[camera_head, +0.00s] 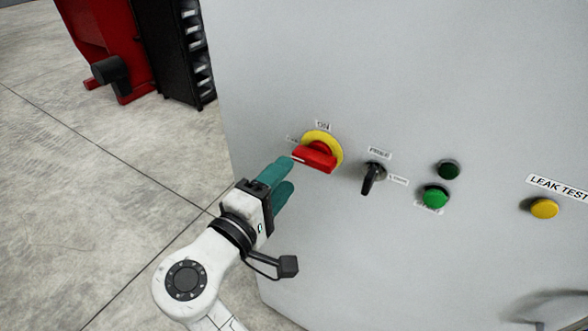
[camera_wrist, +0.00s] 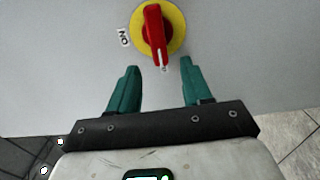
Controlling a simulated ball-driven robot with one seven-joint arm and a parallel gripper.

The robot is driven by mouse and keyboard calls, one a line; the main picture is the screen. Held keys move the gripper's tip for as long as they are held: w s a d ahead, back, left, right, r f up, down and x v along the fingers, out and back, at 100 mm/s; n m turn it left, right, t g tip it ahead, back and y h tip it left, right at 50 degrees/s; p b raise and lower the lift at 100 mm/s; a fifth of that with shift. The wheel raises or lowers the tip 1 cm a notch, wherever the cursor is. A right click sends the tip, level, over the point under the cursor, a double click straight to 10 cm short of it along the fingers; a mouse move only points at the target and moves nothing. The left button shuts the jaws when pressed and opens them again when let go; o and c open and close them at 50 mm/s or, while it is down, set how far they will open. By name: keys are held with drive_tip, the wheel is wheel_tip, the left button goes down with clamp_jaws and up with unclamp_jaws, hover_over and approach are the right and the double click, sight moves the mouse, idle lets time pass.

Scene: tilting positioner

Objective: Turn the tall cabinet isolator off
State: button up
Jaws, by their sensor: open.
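The isolator is a red handle (camera_head: 314,160) on a yellow disc (camera_head: 334,146), on the front of the tall grey cabinet (camera_head: 400,60). In the head view an "ON" label (camera_head: 322,126) sits above the disc. The handle lies roughly crosswise there, its white-marked end toward the left label, which is too small to read. The wrist view shows the red handle (camera_wrist: 154,36) and yellow disc (camera_wrist: 176,22) ahead of the fingers. My gripper (camera_wrist: 158,68) is open and empty, with teal fingers apart. In the head view my gripper (camera_head: 290,178) is close to the handle, at its lower left.
A red machine (camera_head: 100,40) and black rack (camera_head: 180,50) stand behind left. Floor at left is clear.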

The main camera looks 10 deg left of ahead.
drive_tip(key=shift+b+v, duration=0.3)
drive_tip(key=shift+v, duration=1.95)
